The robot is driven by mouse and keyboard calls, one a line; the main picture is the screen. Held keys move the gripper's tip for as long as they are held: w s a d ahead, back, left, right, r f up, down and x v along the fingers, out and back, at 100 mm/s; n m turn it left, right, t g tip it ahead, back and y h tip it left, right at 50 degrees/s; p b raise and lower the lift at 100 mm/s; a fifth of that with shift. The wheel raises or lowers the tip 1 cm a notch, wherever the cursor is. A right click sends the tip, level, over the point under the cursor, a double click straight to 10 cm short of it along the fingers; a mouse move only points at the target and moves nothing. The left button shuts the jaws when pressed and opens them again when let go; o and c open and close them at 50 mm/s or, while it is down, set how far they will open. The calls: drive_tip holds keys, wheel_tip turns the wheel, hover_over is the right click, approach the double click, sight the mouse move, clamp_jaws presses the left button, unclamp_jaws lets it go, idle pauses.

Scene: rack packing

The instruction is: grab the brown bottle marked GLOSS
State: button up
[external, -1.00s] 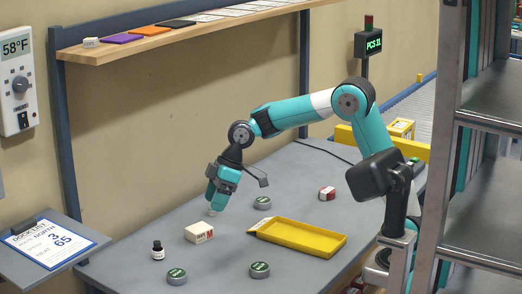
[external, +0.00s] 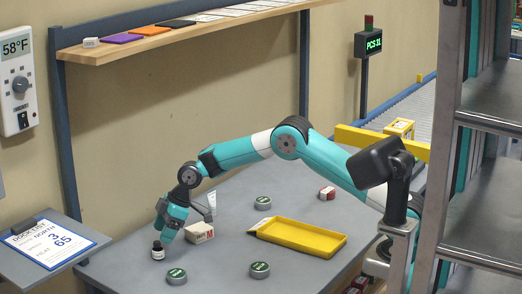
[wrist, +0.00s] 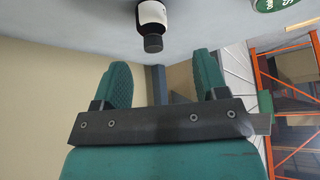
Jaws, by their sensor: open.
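A small dark bottle (external: 158,251) with a black cap and a white label stands upright at the near-left part of the grey table. Its marking is too small to read and its brown colour is hard to make out. My gripper (external: 163,236) is just above and beside the bottle's cap, fingers pointing down. In the wrist view the bottle (wrist: 151,14) is at the top edge, cap towards me, partly cut off. The open fingers of my gripper (wrist: 163,80) are below it there, with nothing between them.
A white-and-red box (external: 199,233) and a white upright item (external: 211,203) stand right of my gripper. Green-topped tins (external: 176,276) are scattered about. A yellow tray (external: 299,238) lies at the right. A clipboard stand (external: 48,247) is at the left.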

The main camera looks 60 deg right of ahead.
sight(157, 242)
drive_tip(key=shift+d+p+x, duration=0.2)
drive_tip(key=shift+p+x, duration=0.05)
drive_tip(key=shift+x, duration=1.2)
drive_tip(key=shift+d+p+x, duration=0.2)
drive_tip(key=shift+x, duration=1.3)
drive_tip(key=shift+w+f, duration=0.1)
drive_tip(key=shift+f, duration=0.05)
drive_tip(key=c, duration=1.1)
